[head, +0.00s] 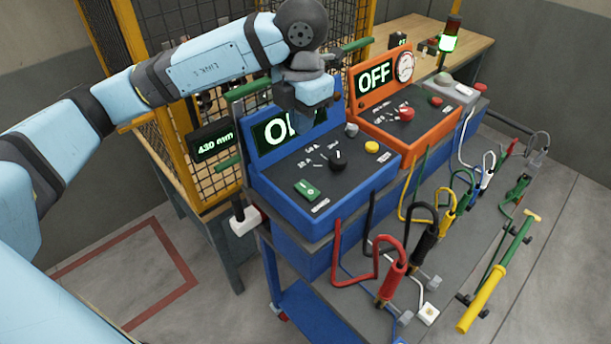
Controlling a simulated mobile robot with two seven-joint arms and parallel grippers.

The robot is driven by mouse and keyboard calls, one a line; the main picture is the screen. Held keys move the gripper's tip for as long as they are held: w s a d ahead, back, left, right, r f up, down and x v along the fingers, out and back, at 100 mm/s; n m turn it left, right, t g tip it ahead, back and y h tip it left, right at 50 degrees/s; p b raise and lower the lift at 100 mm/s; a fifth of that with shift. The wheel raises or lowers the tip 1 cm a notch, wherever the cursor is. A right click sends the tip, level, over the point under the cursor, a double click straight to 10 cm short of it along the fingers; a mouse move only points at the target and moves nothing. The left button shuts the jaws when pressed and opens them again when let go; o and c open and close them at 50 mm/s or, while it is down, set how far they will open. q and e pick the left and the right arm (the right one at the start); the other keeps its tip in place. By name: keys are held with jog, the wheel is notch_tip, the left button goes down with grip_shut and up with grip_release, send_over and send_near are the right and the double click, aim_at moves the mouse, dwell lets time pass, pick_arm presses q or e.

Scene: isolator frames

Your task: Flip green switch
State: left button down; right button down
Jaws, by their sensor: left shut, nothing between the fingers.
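The green switch (307,190) is a small green plate with a white mark, on the sloped dark panel of the blue box (338,185), near its front left corner. My left gripper (314,112) is above the back of this box, in front of its display. It is shut and empty, and clear of the green switch, which shows in full. The display (270,133) is lit, but my gripper hides part of its text; an "O" shows. My right gripper is not in view.
A black knob (338,160) and yellow button (372,147) share the blue panel. An orange box (410,115) reading OFF stands behind to the right. Coloured cables on hooks (392,272) line the front right. A yellow-framed mesh cage (215,95) stands behind.

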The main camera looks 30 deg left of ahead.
pick_arm(q)
jog(key=shift+f, duration=0.1)
jog(key=p, duration=0.3)
send_near(303, 184)
notch_tip(303, 184, down, 7)
jog(key=shift+f, duration=0.25)
dwell(0.3)
